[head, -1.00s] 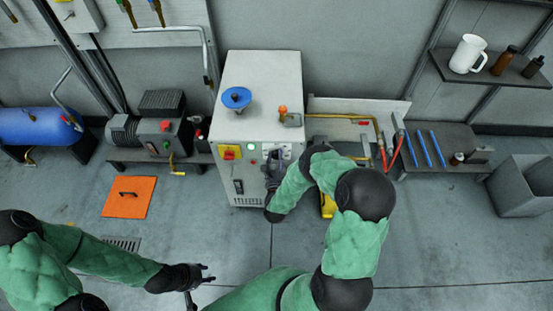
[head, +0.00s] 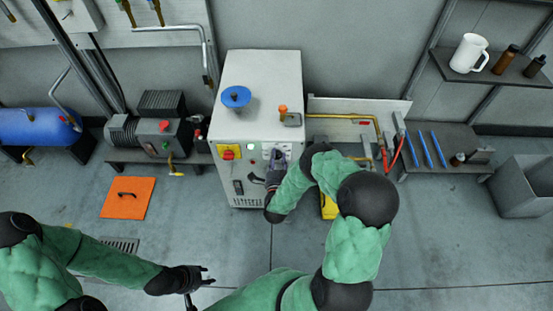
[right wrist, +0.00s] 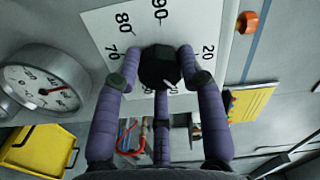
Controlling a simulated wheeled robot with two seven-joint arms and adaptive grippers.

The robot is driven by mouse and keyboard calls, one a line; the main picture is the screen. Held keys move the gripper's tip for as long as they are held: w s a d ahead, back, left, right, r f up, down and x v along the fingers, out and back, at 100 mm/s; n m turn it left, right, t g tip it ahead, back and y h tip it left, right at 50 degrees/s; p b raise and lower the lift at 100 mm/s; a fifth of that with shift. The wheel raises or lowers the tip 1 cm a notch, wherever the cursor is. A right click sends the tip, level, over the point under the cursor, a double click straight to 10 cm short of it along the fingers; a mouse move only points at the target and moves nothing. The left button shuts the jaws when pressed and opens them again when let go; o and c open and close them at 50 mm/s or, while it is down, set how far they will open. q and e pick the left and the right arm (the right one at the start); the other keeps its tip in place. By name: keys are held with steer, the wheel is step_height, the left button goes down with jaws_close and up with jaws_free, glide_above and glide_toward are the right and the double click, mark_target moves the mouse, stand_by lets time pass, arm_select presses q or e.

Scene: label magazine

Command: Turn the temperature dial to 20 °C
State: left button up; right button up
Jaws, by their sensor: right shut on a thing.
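The temperature dial is a dark faceted knob (right wrist: 160,66) on a white scale plate (right wrist: 108,18). The plate shows 70, 80 and 90 to the left and above the knob, and 20 to its right. Other marks are covered by my fingers, and I cannot make out a pointer on the knob. My right gripper (right wrist: 161,78) is shut on the knob, its purple fingers around it. In the head view my right gripper (head: 276,162) is at the front of the grey cabinet (head: 262,85) and hides the dial. My left gripper (head: 200,281) is open and empty above the floor.
A round gauge (right wrist: 45,80) with a red needle is beside the dial. The cabinet front also has a red and yellow switch (head: 229,152).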

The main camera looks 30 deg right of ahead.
steer(key=n, duration=0.5)
steer(key=shift+n, duration=0.3)
steer(key=n+b, duration=0.1)
steer(key=n, duration=0.4)
stand_by(0.4)
steer(key=o, duration=1.2)
steer(key=shift+c, duration=0.2)
steer(key=v, duration=1.2)
steer(key=shift+w+n, duration=0.1)
steer(key=shift+n, duration=0.2)
